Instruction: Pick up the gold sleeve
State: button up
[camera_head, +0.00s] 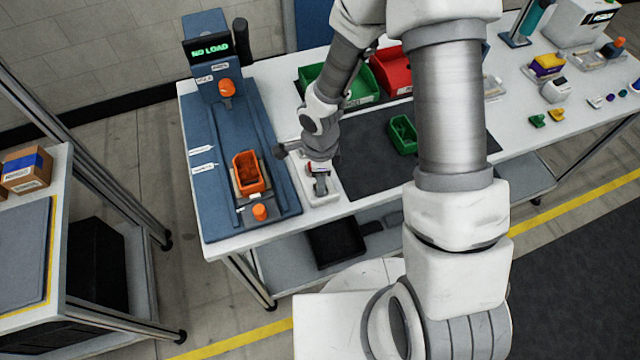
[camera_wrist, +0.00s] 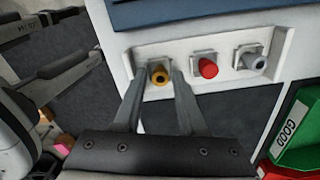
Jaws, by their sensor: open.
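The gold sleeve (camera_wrist: 160,73) sits at the left end of a white fixture (camera_wrist: 190,88) in the wrist view, its dark hole facing the camera. My gripper (camera_wrist: 159,82) is open, with one finger on each side of the gold sleeve. I cannot tell whether the fingers touch it. A red piece (camera_wrist: 208,68) and a grey piece (camera_wrist: 257,63) stand to the right in the same fixture. In the head view, my gripper (camera_head: 318,182) is low over the white fixture (camera_head: 323,200) near the table's front edge; the gold sleeve is hidden there.
A blue station (camera_head: 200,215) with an orange bin (camera_head: 250,172) and a "NO LOAD" display (camera_head: 209,48) stands left of my gripper. A dark mat (camera_head: 365,178) with a small green bin (camera_head: 403,134) lies right. Larger green (camera_head: 358,85) and red bins (camera_head: 392,70) stand behind.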

jog(key=shift+c, duration=0.2)
grip_shut()
jog(key=shift+r, duration=0.1)
